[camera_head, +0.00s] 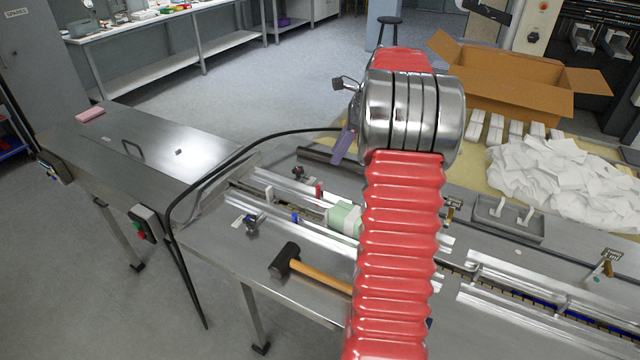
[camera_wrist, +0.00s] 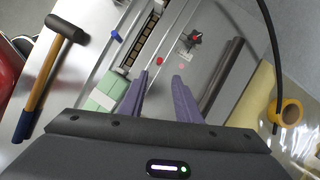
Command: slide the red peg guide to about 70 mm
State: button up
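The red peg guide (camera_head: 318,190) is a small upright red piece at the guide rails of the machine bed. I cannot read any millimetre scale in either view.
A blue peg (camera_head: 294,217) stands on the nearer rail. A green and white block (camera_head: 343,217) sits between the rails. A hammer (camera_head: 285,259) lies on the front plate. A black cable (camera_head: 225,165) arches left of my arm. A tape roll (camera_wrist: 287,112) lies at right.

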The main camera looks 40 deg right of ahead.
aim_at(318, 187)
jog(key=x, duration=1.3)
jog(key=shift+w+a+f, duration=0.15)
jog(key=shift+c, duration=0.6)
grip_shut()
